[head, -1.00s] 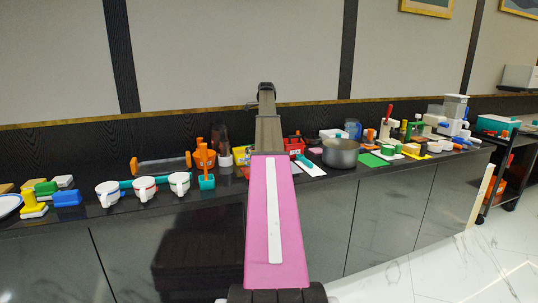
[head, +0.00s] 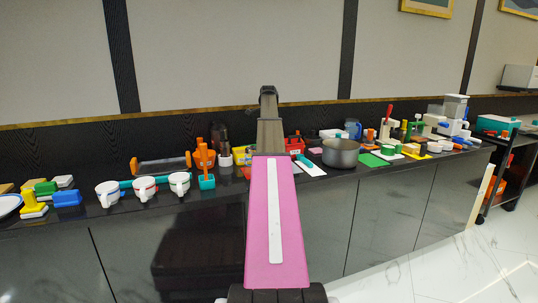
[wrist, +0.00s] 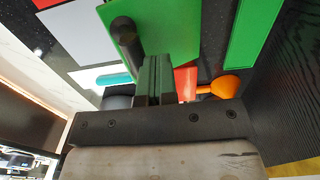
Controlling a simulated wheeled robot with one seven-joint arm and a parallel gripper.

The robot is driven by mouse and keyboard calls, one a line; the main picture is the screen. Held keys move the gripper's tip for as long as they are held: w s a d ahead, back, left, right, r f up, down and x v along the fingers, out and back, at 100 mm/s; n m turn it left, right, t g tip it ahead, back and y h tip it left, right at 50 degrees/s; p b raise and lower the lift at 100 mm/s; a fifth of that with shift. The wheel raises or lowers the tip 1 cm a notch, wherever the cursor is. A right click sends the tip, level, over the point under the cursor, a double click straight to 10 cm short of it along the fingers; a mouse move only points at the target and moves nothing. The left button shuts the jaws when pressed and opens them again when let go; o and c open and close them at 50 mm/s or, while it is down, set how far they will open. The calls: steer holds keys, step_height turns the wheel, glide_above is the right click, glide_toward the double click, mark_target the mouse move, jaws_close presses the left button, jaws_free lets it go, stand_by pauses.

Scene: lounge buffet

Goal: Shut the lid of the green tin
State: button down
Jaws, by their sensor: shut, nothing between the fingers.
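My gripper (wrist: 155,62) is shut and empty in the wrist view, its two fingers pressed together. A flat green panel (wrist: 178,28) lies behind the fingertips, and a green strip (wrist: 254,38) stands apart to its right. These look like parts of the green tin, but I cannot tell which is lid and which is body. A dark rounded bar (wrist: 124,38) overlaps the panel's left part. I cannot tell whether the fingers touch the panel. In the head view my gripper (head: 268,91) is at the arm's far end, above the counter. I cannot make out the tin there; my arm covers that part.
In the wrist view an orange spoon-shaped thing (wrist: 224,87) and a red thing (wrist: 188,78) lie near the fingers. In the head view a metal pot (head: 341,154) and a red basket (head: 294,145) stand right of my arm, white cups (head: 145,190) left. The counter is crowded.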

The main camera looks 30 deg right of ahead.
steer(key=shift+s+a+f, duration=0.15)
steer(key=shift+s+f, duration=0.4)
steer(key=shift+s, duration=0.1)
steer(key=shift+s+f, duration=0.25)
steer(key=shift+s, duration=0.05)
steer(key=shift+s+a+f, duration=0.1)
steer(key=shift+s+f, duration=0.1)
stand_by(0.3)
